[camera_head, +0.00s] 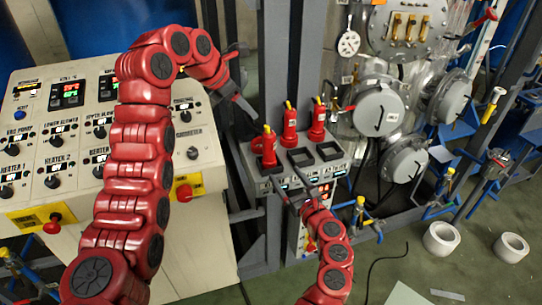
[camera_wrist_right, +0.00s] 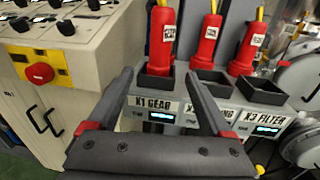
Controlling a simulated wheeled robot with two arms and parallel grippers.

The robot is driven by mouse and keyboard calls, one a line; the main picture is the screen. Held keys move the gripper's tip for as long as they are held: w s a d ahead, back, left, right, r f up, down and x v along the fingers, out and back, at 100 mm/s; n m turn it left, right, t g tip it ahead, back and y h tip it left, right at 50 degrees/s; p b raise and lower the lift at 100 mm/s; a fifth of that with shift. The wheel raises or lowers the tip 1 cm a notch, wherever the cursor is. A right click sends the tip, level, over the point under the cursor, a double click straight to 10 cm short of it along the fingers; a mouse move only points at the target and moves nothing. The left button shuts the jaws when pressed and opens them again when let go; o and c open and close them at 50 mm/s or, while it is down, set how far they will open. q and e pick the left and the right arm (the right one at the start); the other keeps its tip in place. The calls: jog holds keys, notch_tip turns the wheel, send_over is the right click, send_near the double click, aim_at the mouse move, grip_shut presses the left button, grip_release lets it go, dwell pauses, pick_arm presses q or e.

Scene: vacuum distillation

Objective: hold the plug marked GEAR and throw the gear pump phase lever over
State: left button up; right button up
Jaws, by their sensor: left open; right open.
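A red plug (camera_head: 268,146) with a yellow cable stands upright in the left front socket; its own marking is too small to read. In the right wrist view this plug (camera_wrist_right: 162,40) sits above the label X1 GEAR (camera_wrist_right: 152,104). My right gripper (camera_wrist_right: 160,76) is open and empty, its fingertips low in front of the plug and to either side in the view; contact cannot be told. My left gripper (camera_head: 250,84) is open, above and left of the plug. I cannot identify the gear pump phase lever.
Two more red plugs (camera_head: 289,125) (camera_head: 317,120) stand behind two empty front sockets (camera_head: 300,158) (camera_head: 329,151). A sloped control panel (camera_head: 75,135) with knobs and red buttons stands left. A steel post (camera_head: 272,60) rises behind the box. Glassware and piping fill the right.

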aim_at(272, 157)
jog(key=x, duration=0.9)
jog(key=shift+w+a, duration=0.1)
jog(key=shift+w, duration=0.1)
jog(key=shift+w+a+r, duration=0.1)
jog(key=shift+w+a, duration=0.6)
jog(key=shift+w, duration=0.8)
grip_shut()
dwell(0.4)
dwell(0.5)
